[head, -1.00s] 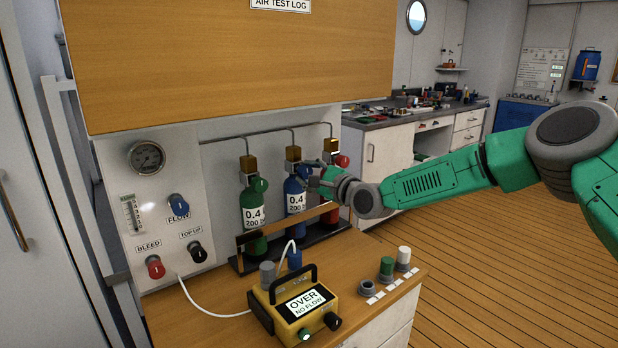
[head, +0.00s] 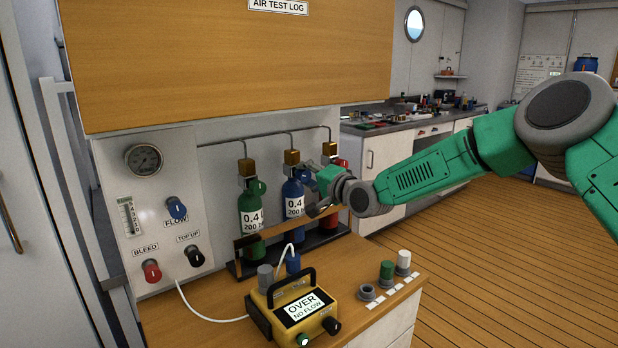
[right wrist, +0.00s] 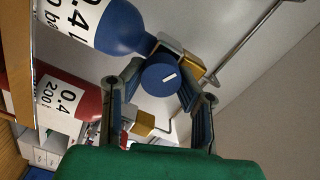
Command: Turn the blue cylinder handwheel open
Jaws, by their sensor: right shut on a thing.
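The blue cylinder (head: 293,197) stands in the rack, between a green cylinder (head: 250,212) and a red one that my gripper partly hides. Its round blue handwheel (right wrist: 161,78) sits at the cylinder's neck, with a white line on its face, in the right wrist view. My right gripper (head: 312,177) reaches in from the right at the handwheel. In the right wrist view its two fingers (right wrist: 160,90) are on either side of the handwheel, shut on it. In the head view my gripper hides most of the handwheel. My left gripper is not in view.
A panel with a gauge (head: 144,159) and knobs stands left of the cylinders. A wooden rail (head: 262,236) crosses in front of them. A yellow meter (head: 300,305) reading "OVER NO FLOW" and several caps stand on the bench below. The red cylinder (right wrist: 42,92) is close beside.

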